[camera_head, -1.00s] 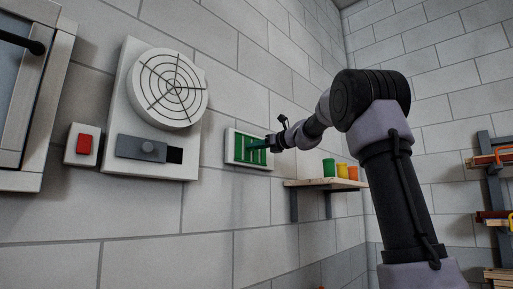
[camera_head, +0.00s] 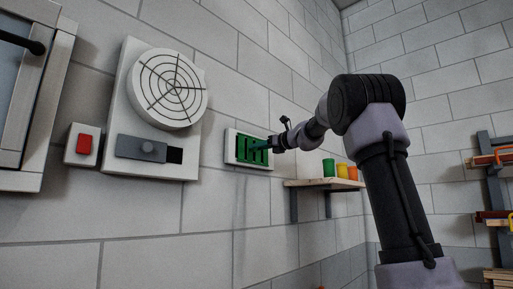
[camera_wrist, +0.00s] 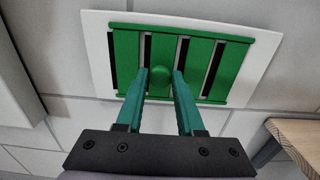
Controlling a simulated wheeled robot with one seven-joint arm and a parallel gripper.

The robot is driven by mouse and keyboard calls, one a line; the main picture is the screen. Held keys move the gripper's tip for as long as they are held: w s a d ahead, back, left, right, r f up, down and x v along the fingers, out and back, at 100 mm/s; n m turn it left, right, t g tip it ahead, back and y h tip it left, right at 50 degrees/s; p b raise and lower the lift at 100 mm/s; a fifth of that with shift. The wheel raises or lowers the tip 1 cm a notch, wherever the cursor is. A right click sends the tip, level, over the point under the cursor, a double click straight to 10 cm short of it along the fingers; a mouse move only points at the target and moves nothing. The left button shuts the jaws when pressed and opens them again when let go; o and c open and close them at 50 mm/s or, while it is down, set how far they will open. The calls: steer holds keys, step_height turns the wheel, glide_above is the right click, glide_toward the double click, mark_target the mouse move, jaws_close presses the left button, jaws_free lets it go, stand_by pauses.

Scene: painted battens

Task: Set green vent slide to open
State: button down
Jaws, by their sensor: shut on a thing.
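The green vent slide (camera_wrist: 197,62) sits in a white frame (camera_wrist: 97,42) on the wall. It has upright green slats with dark slots showing between them. A round green knob (camera_wrist: 160,76) stands out from its middle. My gripper (camera_wrist: 162,77) is shut on this knob, with one teal finger on each side. In the head view the vent (camera_head: 243,150) is near the middle, and my gripper (camera_head: 268,147) reaches it from the right, hiding part of its right side.
A round white fan grille (camera_head: 170,88) is on the wall to the left, above a grey slider (camera_head: 140,147). A red button (camera_head: 84,145) is beside it. A wooden shelf (camera_head: 312,183) with coloured cups (camera_head: 329,168) is just right of and below the vent.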

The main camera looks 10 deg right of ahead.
steer(key=shift+w+d, duration=0.4)
steer(key=shift+d, duration=0.3)
steer(key=c, duration=0.6)
jaws_free()
steer(key=shift+w+d, duration=0.1)
steer(key=shift+o, duration=0.2)
steer(key=v, duration=1)
steer(key=shift+s+d, duration=0.15)
steer(key=shift+s, duration=0.2)
